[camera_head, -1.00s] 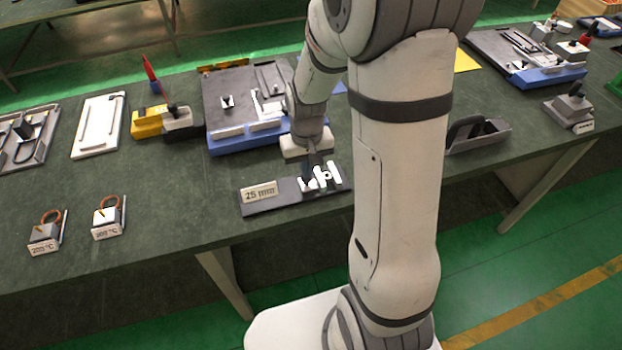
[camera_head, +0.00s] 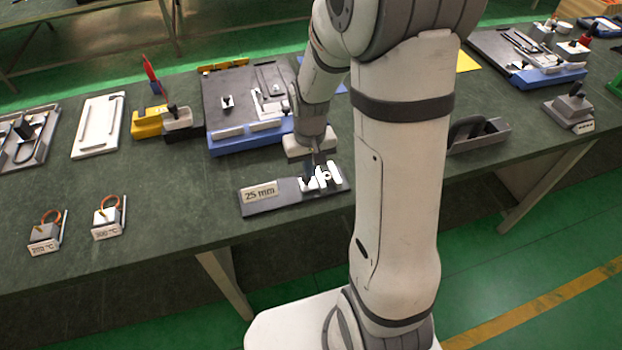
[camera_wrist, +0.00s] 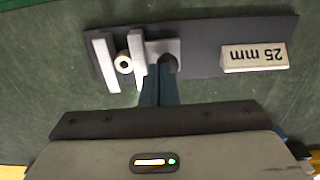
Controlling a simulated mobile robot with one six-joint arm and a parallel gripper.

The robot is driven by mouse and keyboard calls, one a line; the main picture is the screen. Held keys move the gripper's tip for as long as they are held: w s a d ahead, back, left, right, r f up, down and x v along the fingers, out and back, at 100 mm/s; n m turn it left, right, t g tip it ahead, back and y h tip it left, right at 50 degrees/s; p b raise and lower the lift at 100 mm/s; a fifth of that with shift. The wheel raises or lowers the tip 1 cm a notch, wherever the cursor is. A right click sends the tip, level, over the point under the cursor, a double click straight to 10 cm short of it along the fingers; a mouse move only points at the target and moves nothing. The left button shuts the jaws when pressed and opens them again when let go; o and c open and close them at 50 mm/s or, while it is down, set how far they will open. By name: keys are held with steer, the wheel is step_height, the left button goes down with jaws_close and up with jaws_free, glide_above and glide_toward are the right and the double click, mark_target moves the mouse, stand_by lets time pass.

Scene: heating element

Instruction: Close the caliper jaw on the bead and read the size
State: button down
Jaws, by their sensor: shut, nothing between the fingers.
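The caliper (camera_head: 285,203) is a dark plate on the bench with white jaws. In the wrist view its fixed jaw (camera_wrist: 106,63) is at the left and its sliding jaw (camera_wrist: 137,60) is beside it. The pale round bead (camera_wrist: 124,63) sits between the two jaws, close against both; I cannot tell if both touch. The white label (camera_head: 260,193) on the plate reads "25 mm". My gripper (camera_wrist: 160,72) is shut and empty, its dark fingertips beside the sliding jaw's dark knob (camera_wrist: 169,63). The knob is partly hidden by the fingers; contact is unclear.
A blue-edged block (camera_head: 250,135) with a dark top stands just behind the caliper. Two small heater units (camera_head: 108,222) are at the left front.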

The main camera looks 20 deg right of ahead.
steer(key=shift+r+p, duration=2.55)
steer(key=shift+r, duration=0.95)
steer(key=s+a+r+t, duration=0.1)
steer(key=s+r+t, duration=0.2)
steer(key=s+r, duration=1.1)
steer(key=shift+v, duration=0.75)
